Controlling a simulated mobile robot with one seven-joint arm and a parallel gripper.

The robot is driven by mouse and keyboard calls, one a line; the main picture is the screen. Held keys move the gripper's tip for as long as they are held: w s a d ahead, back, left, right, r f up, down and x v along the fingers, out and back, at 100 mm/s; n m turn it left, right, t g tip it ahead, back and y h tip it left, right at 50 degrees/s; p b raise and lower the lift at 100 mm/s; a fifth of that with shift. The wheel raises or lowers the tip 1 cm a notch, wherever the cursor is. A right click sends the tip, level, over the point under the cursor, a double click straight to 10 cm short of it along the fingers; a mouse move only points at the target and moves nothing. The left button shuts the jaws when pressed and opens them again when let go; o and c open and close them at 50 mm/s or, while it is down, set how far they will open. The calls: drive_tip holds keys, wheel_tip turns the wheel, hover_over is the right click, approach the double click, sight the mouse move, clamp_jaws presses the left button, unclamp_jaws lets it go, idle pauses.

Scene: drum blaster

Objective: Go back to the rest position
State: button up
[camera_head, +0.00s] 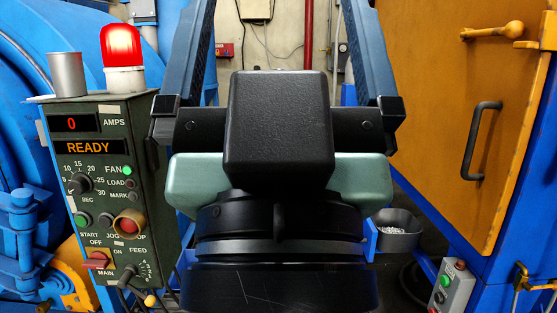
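My gripper (278,12) is in the middle of the head view, seen from behind its black wrist and pale green body. Its two long blue fingers stand wide apart and point up and away from the camera. The top frame edge cuts off their tips. The gap I can see between the fingers is empty, with only the back wall behind it. A black block on the gripper's body hides part of what lies beyond. No rest position is marked in view.
A control panel (110,190) with a lit READY display and a red beacon (121,46) stands left. A grey cup (67,74) sits on it. At right are an orange door (510,110), a dark bin (398,238) of small pale pieces and a grey button box (453,287).

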wheel_tip(320, 180, up, 39)
drive_tip(key=p, duration=3.7)
drive_tip(key=shift+r, duration=0.2)
